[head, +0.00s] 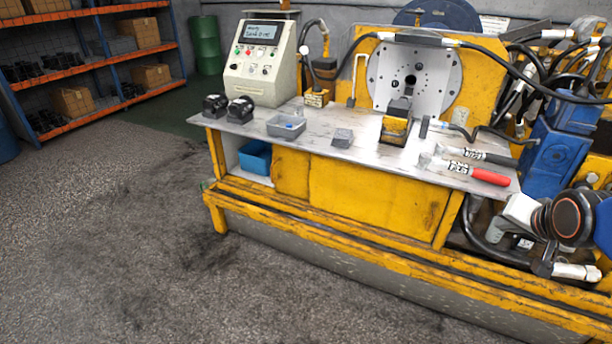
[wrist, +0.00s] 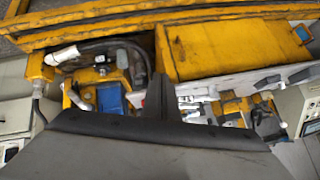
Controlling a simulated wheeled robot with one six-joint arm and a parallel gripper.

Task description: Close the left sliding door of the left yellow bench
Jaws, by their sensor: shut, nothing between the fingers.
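The yellow bench (head: 340,238) stands across the middle of the head view. Its left sliding door (head: 292,175) sits right of an opening at the left end, so that end is open. A wider yellow door panel (head: 375,203) covers the front to its right. A blue bin (head: 255,158) shows inside the opening. In the wrist view the bench appears upside down, with the wide door panel (wrist: 235,45) upper right and the blue bin (wrist: 303,34) near the right edge. My gripper (wrist: 158,92) is shut and empty, apart from the doors. Its tips are not clear in the head view.
The worktop (head: 310,148) carries a control box (head: 262,62), a grey tray (head: 286,126) and red- and black-handled tools. Hoses and a blue motor (head: 552,155) crowd the right side. A yellow rail (head: 400,265) runs along the bench's front. The floor left and in front is clear.

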